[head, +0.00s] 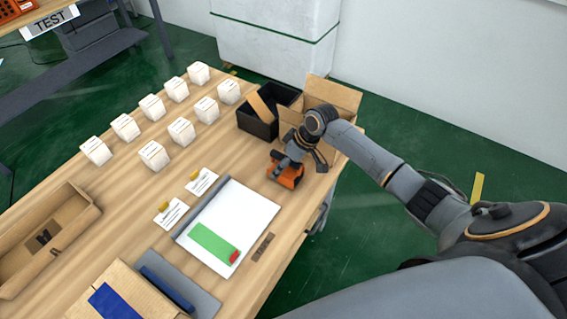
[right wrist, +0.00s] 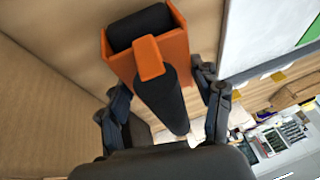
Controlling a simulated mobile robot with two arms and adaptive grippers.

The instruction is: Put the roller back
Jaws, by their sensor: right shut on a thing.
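The roller (head: 287,178) has an orange frame and shows at the right side of the wooden table in the head view. In the right wrist view the roller (right wrist: 118,66) shows its orange frame, a dark cylinder and a black handle between the fingers. My right gripper (head: 293,157) is shut on the roller by its handle and points down from above. I cannot tell whether the roller touches the tabletop or hangs just over it. My left gripper is out of view.
A black bin (head: 257,126) and an open cardboard box (head: 345,97) stand just behind the roller. A white board (head: 245,208) with a green strip lies in front. Several white boxes (head: 181,131) stand in rows at left. Another open cardboard box (head: 82,215) is at far left.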

